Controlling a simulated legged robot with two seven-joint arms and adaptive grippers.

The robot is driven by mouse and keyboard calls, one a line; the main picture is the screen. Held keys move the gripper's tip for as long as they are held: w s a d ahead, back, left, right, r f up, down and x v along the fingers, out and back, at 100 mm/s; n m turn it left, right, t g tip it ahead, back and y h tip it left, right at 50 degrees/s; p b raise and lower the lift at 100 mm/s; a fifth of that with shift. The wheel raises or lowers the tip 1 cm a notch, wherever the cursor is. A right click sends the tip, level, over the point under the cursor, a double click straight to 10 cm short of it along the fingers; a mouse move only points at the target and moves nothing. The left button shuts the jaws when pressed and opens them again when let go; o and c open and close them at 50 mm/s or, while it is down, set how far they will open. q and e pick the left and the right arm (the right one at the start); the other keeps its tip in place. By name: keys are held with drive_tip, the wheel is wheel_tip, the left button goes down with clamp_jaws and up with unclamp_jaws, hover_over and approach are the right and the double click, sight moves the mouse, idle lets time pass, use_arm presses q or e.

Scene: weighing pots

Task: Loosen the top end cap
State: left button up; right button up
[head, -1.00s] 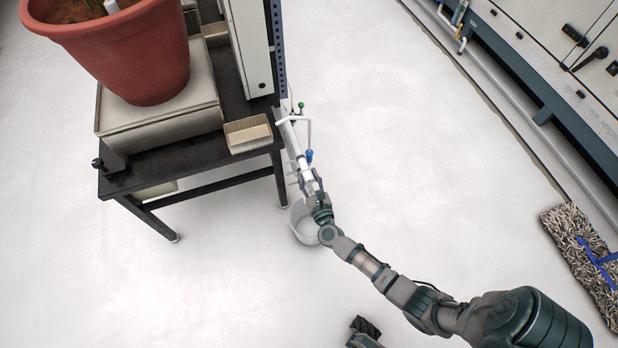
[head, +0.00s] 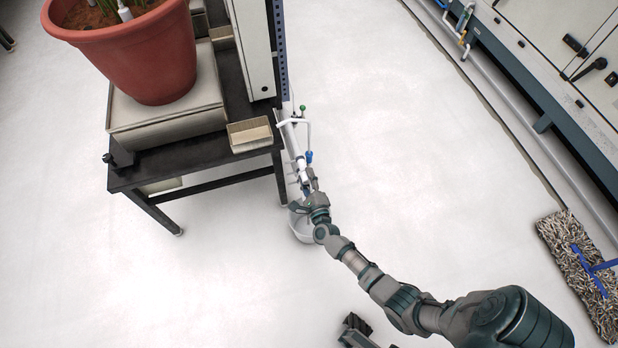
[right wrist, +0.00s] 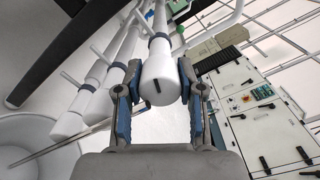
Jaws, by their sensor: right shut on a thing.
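White pipes (head: 293,140) hang upright at the right end of the black table. In the right wrist view, several white pipes run side by side, with thin crossbars. The foremost ends in a wide white end cap (right wrist: 160,88) with a short dark mark on its face. My right gripper (right wrist: 160,72) has its blue-padded fingers on both sides of this cap and is shut on it. In the head view my right gripper (head: 309,185) is at the pipe's near end, and the cap is largely hidden there.
A translucent bucket (head: 301,236) stands on the floor below my right gripper. A terracotta pot (head: 130,55) stands on a box-like base on the black table (head: 170,165); a small tan tray (head: 250,133) is near its edge. A mop (head: 580,270) lies right. The middle floor is clear.

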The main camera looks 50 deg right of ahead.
drive_tip(key=n, duration=0.2)
drive_tip(key=n+p, duration=0.1)
drive_tip(key=n, duration=0.2)
drive_tip(key=shift+w+a+r+n, duration=0.15)
drive_tip(key=shift+n, duration=0.15)
drive_tip(key=n+p, duration=0.1)
drive_tip(key=n, duration=0.2)
drive_tip(key=shift+a+f+n, duration=0.1)
drive_tip(key=shift+f+n, duration=0.1)
drive_tip(key=shift+n, duration=0.8)
drive_tip(key=shift+f+n, duration=0.1)
drive_tip(key=shift+n, duration=0.2)
drive_tip(key=o, duration=1.1)
drive_tip(key=shift+f, duration=0.1)
drive_tip(key=shift+o, duration=0.2)
drive_tip(key=v, duration=1.2)
